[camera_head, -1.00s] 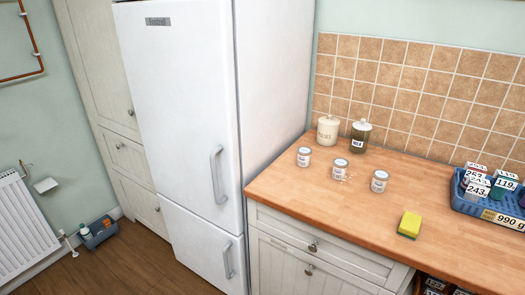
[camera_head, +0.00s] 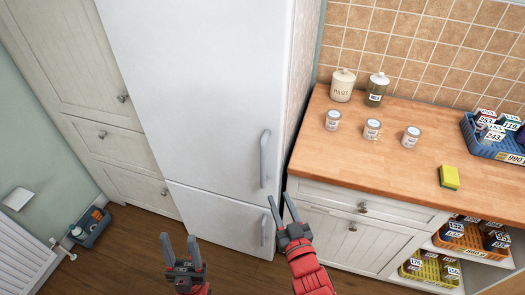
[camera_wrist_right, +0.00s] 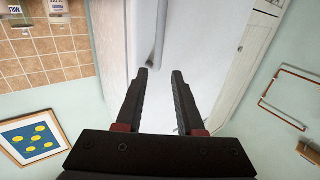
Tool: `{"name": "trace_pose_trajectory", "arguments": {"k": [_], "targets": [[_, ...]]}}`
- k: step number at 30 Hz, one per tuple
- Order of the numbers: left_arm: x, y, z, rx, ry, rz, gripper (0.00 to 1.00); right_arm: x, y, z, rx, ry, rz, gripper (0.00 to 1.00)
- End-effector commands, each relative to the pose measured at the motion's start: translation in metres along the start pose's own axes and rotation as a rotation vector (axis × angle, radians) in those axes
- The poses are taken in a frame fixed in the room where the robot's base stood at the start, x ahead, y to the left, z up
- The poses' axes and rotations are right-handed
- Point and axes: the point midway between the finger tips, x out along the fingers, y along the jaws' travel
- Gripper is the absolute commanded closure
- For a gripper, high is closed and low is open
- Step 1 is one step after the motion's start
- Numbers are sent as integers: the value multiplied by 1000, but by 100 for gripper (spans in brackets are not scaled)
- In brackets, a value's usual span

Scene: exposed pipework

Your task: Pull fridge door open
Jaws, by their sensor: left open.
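The tall white fridge (camera_head: 195,90) stands shut at centre-left in the head view. Its upper door has a long grey vertical handle (camera_head: 264,160) near its right edge. The lower door has a shorter handle (camera_head: 264,230). My right gripper (camera_head: 279,199) is open, its fingers pointing up toward the lower end of the upper handle. In the right wrist view the upper handle (camera_wrist_right: 159,35) shows just beyond the open, empty fingertips (camera_wrist_right: 160,74). My left gripper (camera_head: 181,241) is open and empty, low in front of the lower door.
A wooden worktop (camera_head: 350,165) with jars, a yellow sponge (camera_head: 449,177) and a blue basket (camera_head: 490,150) is right of the fridge. Cream cabinets (camera_head: 75,70) stand to the left. A radiator (camera_head: 25,255) and blue caddy (camera_head: 90,227) are at lower left.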

Motion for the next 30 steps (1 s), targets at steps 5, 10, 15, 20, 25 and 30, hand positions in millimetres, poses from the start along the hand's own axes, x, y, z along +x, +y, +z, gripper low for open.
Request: {"name": "trace_pose_trajectory", "arguments": {"k": [5,10,15,20,25,30], "targets": [[7,0,-1,0,0,0,50,13,0,-1,0,-15,3,63],[18,-1,-3,0,0,0,50,43,0,-3,0,-15,4,63],[30,-2,-5,0,0,0,50,78,0,-4,0,-10,2,63],[41,-2,-7,0,0,0,50,108,0,-2,0,-15,4,63],[50,-2,-8,0,0,0,50,137,1,-1,1,-14,4,63],[56,-3,-9,0,0,0,50,159,0,0,2,-11,4,63]]}}
